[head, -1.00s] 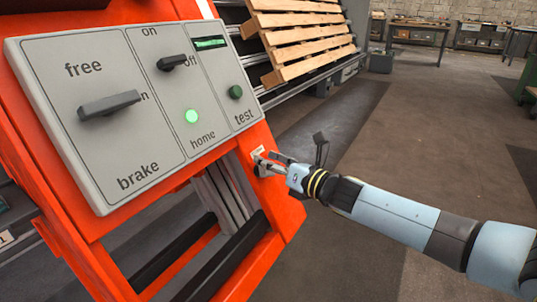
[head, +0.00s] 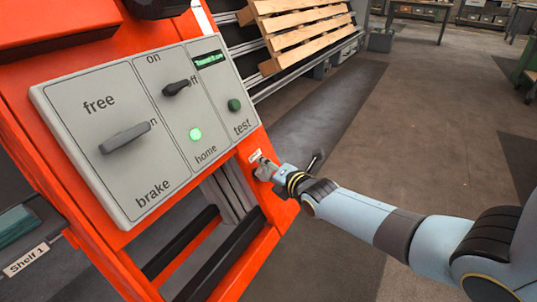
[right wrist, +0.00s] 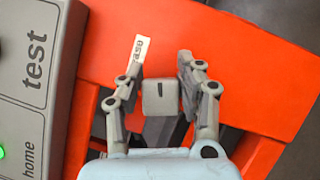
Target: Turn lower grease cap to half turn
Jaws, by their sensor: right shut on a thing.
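The grease cap (right wrist: 160,98) is a small grey square-looking knob on the orange frame, with a short dark line running up and down on it in the right wrist view. My right gripper (right wrist: 162,80) has a finger on each side of the cap and is shut on it. In the head view the right gripper (head: 264,170) is at the orange post below the panel, and its fingers mostly hide the cap there. A small white label (right wrist: 139,50) with print too small to read sits beside the cap. My left gripper is not in view.
The grey control panel (head: 185,100) stands close to the left of my right gripper, with a free/brake handle (head: 125,138), a black switch (head: 176,88), a lit green home light (head: 195,134) and a dark green test button (head: 234,105). Open floor lies to the right.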

